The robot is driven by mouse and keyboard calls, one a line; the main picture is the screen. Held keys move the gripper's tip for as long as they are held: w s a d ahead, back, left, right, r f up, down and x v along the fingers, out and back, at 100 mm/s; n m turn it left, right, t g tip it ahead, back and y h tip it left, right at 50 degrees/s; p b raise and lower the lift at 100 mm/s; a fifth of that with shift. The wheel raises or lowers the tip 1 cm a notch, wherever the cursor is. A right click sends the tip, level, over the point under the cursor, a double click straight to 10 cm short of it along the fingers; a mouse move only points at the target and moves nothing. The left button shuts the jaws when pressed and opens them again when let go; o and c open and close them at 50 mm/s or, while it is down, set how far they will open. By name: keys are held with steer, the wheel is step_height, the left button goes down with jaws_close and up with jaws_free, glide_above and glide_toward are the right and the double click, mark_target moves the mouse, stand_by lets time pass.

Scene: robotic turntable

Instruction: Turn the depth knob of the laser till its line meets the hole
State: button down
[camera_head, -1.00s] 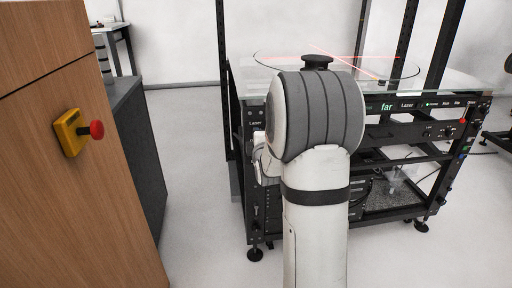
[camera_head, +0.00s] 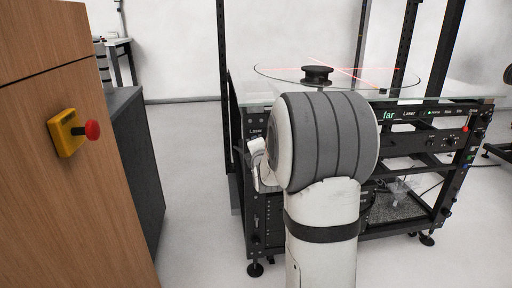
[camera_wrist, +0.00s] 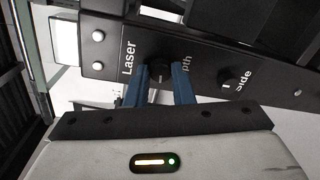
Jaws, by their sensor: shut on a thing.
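The black depth knob (camera_wrist: 159,68) sits on the dark laser panel (camera_wrist: 120,45), partly covering a label whose end reads "pth". My gripper (camera_wrist: 160,78) has blue fingers on both sides of this knob, shut on it. In the head view my arm hides the gripper and knob. Red laser lines (camera_head: 352,77) cross on the glass turntable (camera_head: 270,74), behind a black central hub (camera_head: 317,74). I cannot make out the hole. A green readout (camera_head: 389,115), partly covered by my arm, appears to read "far".
A second knob labelled "Side" (camera_wrist: 232,80) is right of the held knob. Floor is clear between cabinet and rack.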

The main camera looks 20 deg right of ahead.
steer(key=c, duration=1.3)
jaws_free()
steer(key=shift+o, duration=0.2)
steer(key=p+v, duration=0.2)
steer(key=v, duration=0.5)
steer(key=shift+s, duration=0.35)
steer(key=shift+a, duration=0.15)
